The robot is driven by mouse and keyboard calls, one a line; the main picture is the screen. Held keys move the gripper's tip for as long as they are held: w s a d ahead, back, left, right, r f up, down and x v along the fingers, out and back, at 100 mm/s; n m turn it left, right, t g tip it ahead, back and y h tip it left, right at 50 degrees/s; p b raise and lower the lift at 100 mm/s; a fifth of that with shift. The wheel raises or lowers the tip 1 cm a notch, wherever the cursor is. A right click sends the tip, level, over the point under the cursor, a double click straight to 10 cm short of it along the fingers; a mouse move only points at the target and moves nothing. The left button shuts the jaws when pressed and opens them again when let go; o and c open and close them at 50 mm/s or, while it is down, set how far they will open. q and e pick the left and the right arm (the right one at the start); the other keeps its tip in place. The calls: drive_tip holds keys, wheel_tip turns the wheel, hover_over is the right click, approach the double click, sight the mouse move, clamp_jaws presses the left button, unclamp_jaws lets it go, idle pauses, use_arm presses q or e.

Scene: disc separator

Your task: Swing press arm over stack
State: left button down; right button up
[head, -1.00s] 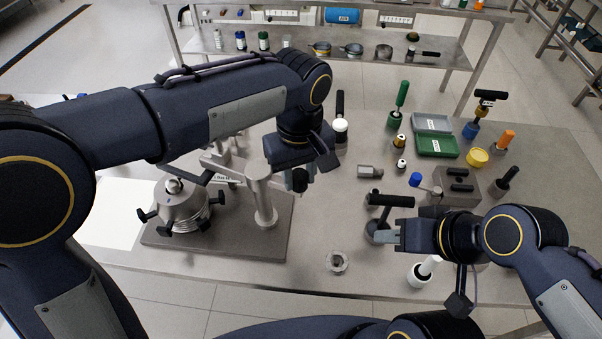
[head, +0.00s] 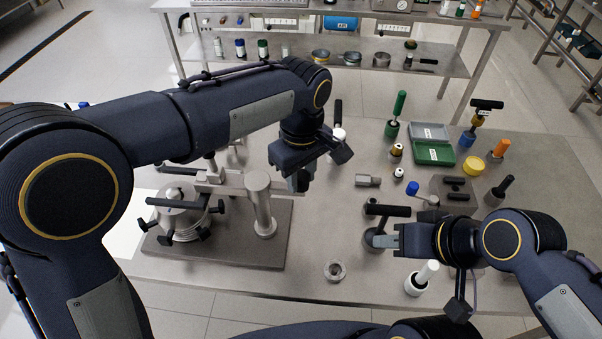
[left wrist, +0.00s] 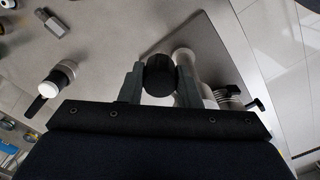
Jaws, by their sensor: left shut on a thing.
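The disc stack (head: 182,222) sits at the left of a grey base plate (head: 238,252), with black clamp knobs around its rim. A steel post (head: 264,212) stands beside it. The press arm (head: 228,183) is level and runs from the post leftward, its far end above the stack's top; contact with the stack cannot be told. My left gripper (head: 302,182) is shut on the black press arm knob, right of the post. The round knob (left wrist: 160,75) shows between both fingers in the left wrist view. My right gripper (head: 385,241) is beside a black-handled tool (head: 388,210); its jaw opening is unclear.
A hex fitting (head: 367,181), small bottles (head: 397,174) and a green case (head: 433,152) lie right of my left gripper. A steel ring (head: 335,271) lies near the front edge. The table between ring and base plate is clear.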

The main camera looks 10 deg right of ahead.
use_arm(q)
drive_tip(key=shift+w+r, duration=0.1)
drive_tip(key=c, duration=1.1)
unclamp_jaws()
drive_tip(key=shift+o, duration=0.2)
wheel_tip(320, 180, up, 8)
drive_tip(key=shift+f, duration=0.1)
